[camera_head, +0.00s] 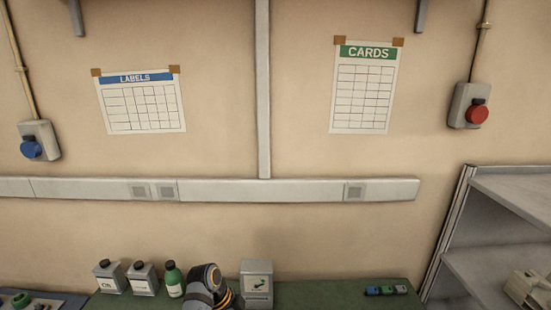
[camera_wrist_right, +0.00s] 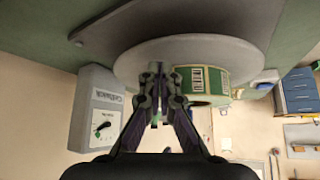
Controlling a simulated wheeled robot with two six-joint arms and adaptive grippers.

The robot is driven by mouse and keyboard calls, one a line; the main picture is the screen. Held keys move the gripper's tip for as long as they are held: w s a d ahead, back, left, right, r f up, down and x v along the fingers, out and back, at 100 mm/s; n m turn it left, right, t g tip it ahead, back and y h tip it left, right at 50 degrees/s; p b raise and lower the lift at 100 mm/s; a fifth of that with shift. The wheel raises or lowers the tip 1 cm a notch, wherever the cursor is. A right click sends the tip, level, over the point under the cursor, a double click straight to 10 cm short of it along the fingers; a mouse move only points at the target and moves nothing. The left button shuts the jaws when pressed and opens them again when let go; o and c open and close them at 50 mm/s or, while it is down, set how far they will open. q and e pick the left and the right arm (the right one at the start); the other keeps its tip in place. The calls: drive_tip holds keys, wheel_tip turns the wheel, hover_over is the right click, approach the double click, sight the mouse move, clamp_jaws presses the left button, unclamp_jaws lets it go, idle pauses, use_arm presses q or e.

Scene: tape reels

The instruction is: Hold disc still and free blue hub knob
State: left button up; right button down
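In the right wrist view a large pale grey disc (camera_wrist_right: 190,48) fills the upper middle, with a green and cream drum (camera_wrist_right: 210,82) against its face. My right gripper (camera_wrist_right: 157,70) is in front of the disc, just left of the drum. Its fingers are close together; I cannot tell whether they hold anything or touch the disc. No blue hub knob can be made out on the disc; the fingers cover part of that area. The head view does not show the disc. My left gripper is not in view.
In the right wrist view, a grey box with a dial (camera_wrist_right: 98,108) stands close left of the gripper. In the head view, a green bottle (camera_head: 173,279) and grey containers (camera_head: 142,278) stand at the bottom. Shelves (camera_head: 500,215) are right; wall switches have blue (camera_head: 31,149) and red (camera_head: 477,115) knobs.

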drive_tip(key=shift+f, duration=0.7)
drive_tip(key=shift+s+f, duration=0.15)
idle(0.7)
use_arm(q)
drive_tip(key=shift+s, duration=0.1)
